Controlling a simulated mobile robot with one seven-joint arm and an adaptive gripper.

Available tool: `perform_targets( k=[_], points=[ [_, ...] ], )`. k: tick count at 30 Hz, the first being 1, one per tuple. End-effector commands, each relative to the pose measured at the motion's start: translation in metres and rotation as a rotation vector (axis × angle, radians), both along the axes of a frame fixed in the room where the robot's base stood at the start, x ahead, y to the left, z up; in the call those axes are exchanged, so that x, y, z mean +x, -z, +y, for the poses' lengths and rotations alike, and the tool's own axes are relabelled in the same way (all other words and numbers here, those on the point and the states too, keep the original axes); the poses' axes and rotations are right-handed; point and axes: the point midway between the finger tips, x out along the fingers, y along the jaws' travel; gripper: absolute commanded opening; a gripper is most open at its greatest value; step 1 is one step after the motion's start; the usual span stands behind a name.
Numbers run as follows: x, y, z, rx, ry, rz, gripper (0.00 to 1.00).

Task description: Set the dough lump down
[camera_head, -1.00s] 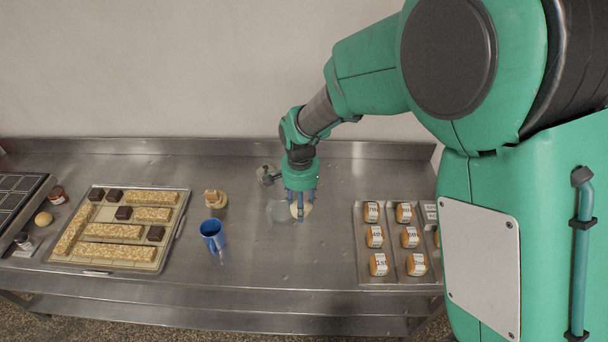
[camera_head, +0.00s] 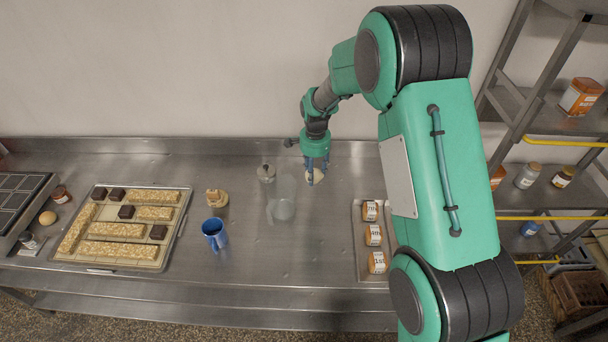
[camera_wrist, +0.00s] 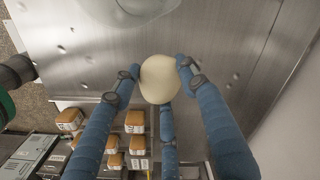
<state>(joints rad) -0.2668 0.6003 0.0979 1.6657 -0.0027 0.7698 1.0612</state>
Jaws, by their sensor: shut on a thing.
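The dough lump (camera_wrist: 158,80) is pale, smooth and round. In the wrist view it sits between the blue fingers of my gripper (camera_wrist: 156,88), which is shut on it. In the head view the dough lump (camera_head: 316,175) shows beside the fingers of my gripper (camera_head: 313,176), over the back of the steel counter (camera_head: 270,255). The fingers hide part of it. I cannot tell whether the lump touches the counter.
A clear glass vessel (camera_head: 284,200) and a shaker-like container (camera_head: 266,172) stand left of my gripper. A blue mug (camera_head: 214,233), a small tan item (camera_head: 216,197) and a tray of bars (camera_head: 83,262) are further left. Labelled loaves (camera_head: 374,235) stand right.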

Motion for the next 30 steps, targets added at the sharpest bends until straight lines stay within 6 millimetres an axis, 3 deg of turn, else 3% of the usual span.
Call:
perform_targets(
  k=[1,3,10,15,30],
  points=[
    [-0.003,0.019,0.0,-0.002,-0.001,0.008,0.16],
    [-0.003,0.037,0.0,-0.002,-0.001,0.006,0.16],
    [-0.002,0.076,0.0,-0.001,-0.001,0.004,0.16],
    [-0.002,0.085,0.0,-0.001,-0.001,0.002,0.16],
    [0.003,0.087,0.002,-0.001,-0.002,0.002,0.16]
  ],
)
